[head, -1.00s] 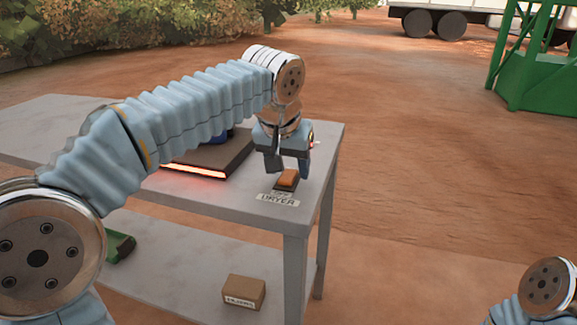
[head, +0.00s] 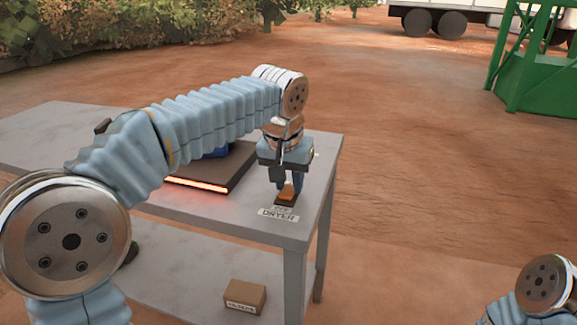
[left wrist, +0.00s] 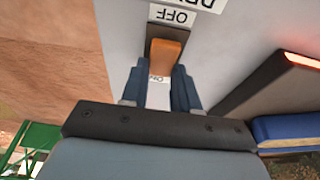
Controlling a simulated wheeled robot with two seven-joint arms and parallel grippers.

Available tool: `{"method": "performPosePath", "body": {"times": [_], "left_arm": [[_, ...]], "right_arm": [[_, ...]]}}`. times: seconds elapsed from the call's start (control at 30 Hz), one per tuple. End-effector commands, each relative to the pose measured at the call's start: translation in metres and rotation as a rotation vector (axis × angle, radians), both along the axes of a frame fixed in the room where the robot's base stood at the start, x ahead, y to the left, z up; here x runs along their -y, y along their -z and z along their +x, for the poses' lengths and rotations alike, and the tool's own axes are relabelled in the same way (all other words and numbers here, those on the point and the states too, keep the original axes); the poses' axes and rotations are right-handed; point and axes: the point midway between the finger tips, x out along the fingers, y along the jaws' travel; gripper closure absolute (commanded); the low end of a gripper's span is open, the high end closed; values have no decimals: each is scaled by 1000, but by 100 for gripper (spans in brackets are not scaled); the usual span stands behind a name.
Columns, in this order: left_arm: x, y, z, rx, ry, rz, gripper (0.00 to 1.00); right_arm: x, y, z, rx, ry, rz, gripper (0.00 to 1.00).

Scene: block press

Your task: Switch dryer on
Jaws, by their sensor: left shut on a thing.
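The dryer switch has an orange lever (left wrist: 166,55) on a dark base (head: 285,200), near the table's front right corner. The DRYER label (head: 278,215) lies in front of it. In the left wrist view, an OFF label (left wrist: 173,15) is at the switch's far end and an ON label (left wrist: 158,79) shows between my fingers. My left gripper (head: 287,184) points down and is shut on the orange lever, one finger on each side. The fingers hide part of the lever, so I cannot tell which way it is set. My right gripper is out of view.
A dark slab (head: 232,172) with a glowing red front edge lies left of the switch, with a blue thing (head: 216,152) on it. A cardboard box (head: 245,296) sits on the lower shelf (head: 185,283). The tabletop (head: 322,165) right of the gripper is clear.

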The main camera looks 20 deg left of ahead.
Motion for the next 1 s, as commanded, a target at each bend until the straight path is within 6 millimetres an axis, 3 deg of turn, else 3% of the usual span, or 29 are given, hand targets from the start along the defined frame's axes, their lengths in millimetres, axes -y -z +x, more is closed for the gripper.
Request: {"method": "performPosePath", "body": {"times": [0.07, 0.4, 0.43, 0.6, 0.87, 1.0], "left_arm": [[0, -4, 1, -19, -1, 0, 100], [0, 0, 1, -29, -1, 0, 100], [0, 0, 1, -29, -1, 0, 69], [0, 0, 1, -29, -1, 0, 45], [0, -1, 1, -29, 0, 0, 45], [0, -12, -1, -28, 1, -1, 45]], "right_arm": [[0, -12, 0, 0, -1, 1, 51], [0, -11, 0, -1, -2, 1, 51], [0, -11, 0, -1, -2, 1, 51], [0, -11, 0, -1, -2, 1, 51], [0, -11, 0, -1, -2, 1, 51], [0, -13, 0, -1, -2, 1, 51]]}}
